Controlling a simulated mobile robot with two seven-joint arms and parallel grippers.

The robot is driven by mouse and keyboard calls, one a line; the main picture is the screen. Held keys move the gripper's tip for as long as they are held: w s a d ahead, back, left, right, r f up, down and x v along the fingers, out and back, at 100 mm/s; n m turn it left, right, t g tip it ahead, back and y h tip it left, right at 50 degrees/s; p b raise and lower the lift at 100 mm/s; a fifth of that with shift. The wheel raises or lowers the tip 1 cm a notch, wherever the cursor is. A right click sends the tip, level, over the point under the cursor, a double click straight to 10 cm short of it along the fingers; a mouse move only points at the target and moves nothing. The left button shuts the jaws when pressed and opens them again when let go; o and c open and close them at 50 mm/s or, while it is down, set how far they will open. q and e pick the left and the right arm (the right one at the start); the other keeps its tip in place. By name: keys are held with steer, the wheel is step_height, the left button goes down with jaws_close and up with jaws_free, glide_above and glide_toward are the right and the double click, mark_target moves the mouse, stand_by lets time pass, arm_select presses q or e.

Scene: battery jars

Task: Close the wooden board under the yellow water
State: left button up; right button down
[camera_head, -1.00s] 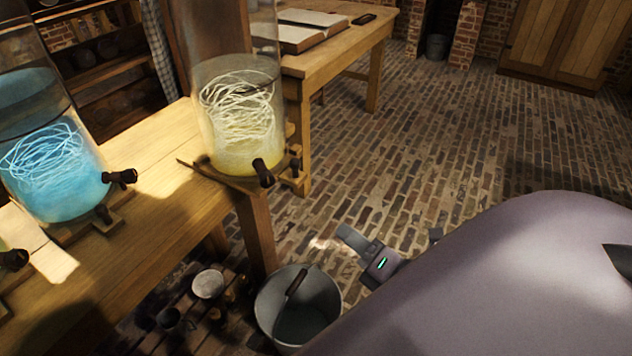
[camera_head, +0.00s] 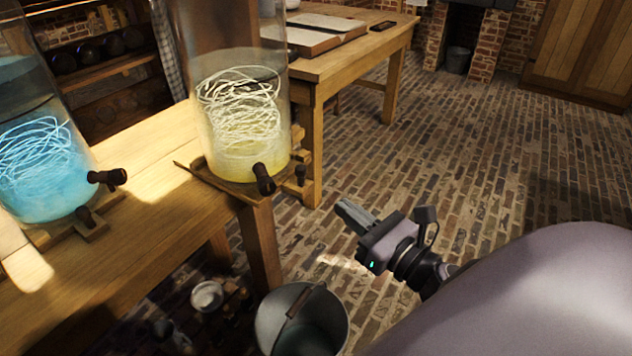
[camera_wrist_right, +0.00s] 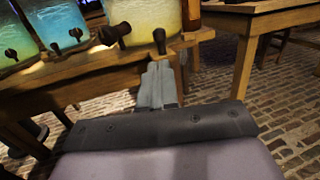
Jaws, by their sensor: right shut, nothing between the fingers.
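A glass jar of yellow water (camera_head: 240,125) with pale tangled strands stands at the right end of the wooden table in the head view. It also shows in the right wrist view (camera_wrist_right: 150,20). A thin wooden board (camera_head: 228,187) lies under it, with a dark tap (camera_head: 263,180) and a small dark knob (camera_head: 300,175) at its front right. My right gripper (camera_head: 345,211) is shut and empty, in the air to the right of the table leg and apart from the board. In the wrist view its fingers (camera_wrist_right: 158,85) point toward the knob (camera_wrist_right: 159,40). My left gripper is not in view.
A blue-water jar (camera_head: 45,170) stands to the left on the same table (camera_head: 150,230). A metal bucket (camera_head: 300,320) is on the brick floor below my right gripper. A second table (camera_head: 350,65) with books stands behind. The floor to the right is open.

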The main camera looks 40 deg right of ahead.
mark_target(305, 176)
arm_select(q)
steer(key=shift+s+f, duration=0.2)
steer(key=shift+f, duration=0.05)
arm_select(e)
steer(key=w, duration=0.6)
steer(key=w+a, duration=0.1)
steer(key=w, duration=0.1)
steer(key=shift+w+r, duration=0.25)
steer(key=shift+w, duration=0.15)
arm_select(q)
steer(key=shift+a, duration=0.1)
